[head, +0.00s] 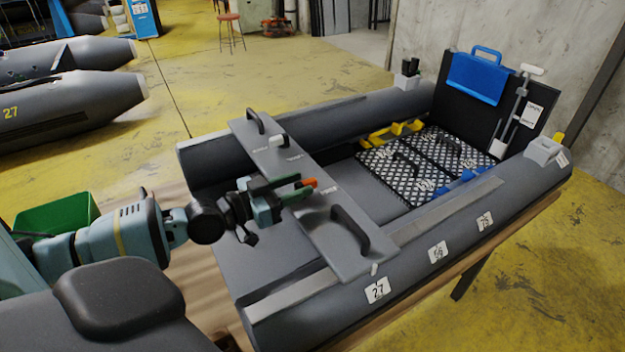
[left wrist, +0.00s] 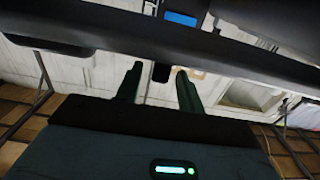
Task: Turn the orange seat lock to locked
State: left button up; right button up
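The grey seat board (head: 345,262) lies across the inflatable boat (head: 330,312), with a black handle near each end. The small orange seat lock (head: 309,183) sits on the board near its middle. Small white lettering (head: 329,189) is beside it, too small to read. My left gripper (head: 300,186) is low over the board at the orange lock, partly hiding it. In the left wrist view its two fingers (left wrist: 160,86) stand apart, with a dark piece showing beyond the gap. I cannot tell whether the fingers touch the lock. My right gripper is not in view.
A black handle (head: 350,230) rises from the near end of the board, close to my left gripper. A white knob (head: 279,141) is on the board's far part. A green bin (head: 60,218) stands at left. Black grid panels (head: 420,165) lie inside the boat.

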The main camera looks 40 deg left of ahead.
aim_at(312, 179)
pick_arm(q)
jog(key=shift+x, duration=2.15)
jog(key=shift+c, duration=0.2)
grip_shut()
